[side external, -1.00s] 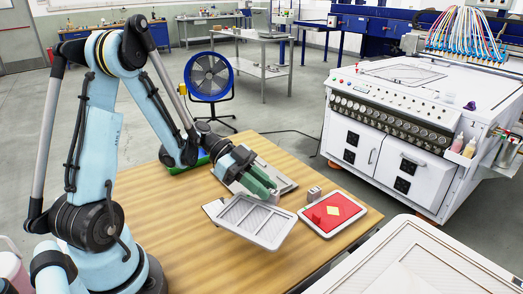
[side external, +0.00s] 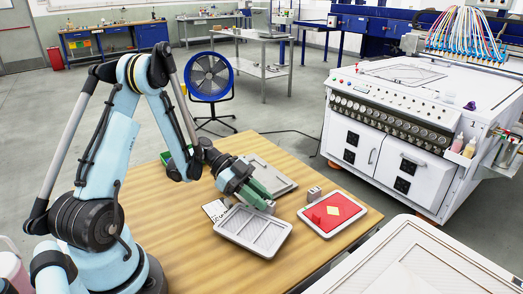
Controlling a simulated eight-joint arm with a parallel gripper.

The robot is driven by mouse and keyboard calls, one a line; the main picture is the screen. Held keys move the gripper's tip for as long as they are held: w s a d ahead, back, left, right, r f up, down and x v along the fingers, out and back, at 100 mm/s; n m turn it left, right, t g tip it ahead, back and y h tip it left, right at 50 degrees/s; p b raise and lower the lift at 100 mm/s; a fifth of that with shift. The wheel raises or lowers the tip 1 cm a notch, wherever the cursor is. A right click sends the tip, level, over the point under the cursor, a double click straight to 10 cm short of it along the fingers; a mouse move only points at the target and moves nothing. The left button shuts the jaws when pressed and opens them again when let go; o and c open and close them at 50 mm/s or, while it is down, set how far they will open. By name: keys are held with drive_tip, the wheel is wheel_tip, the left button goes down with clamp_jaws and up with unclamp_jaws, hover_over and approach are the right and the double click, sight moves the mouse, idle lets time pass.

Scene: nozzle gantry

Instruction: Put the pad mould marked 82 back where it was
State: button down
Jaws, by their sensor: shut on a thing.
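A grey pad mould (side external: 253,231) with several sunken panels is at the front middle of the wooden table, its far right edge at my gripper (side external: 268,206). My gripper's green fingers are shut on that edge. The mould is low over the table; I cannot tell whether it touches the wood. No number is readable on it. A white card (side external: 216,209) with dark marks lies just behind its left end, partly hidden by it. A second grey mould (side external: 273,178) lies behind my gripper and is partly covered by it.
A grey-rimmed tray (side external: 309,220) with a red filling and a yellow diamond lies close to the right of the held mould. A small grey block (side external: 314,193) stands behind it.

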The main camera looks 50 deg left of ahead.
drive_tip(key=c, duration=1)
unclamp_jaws()
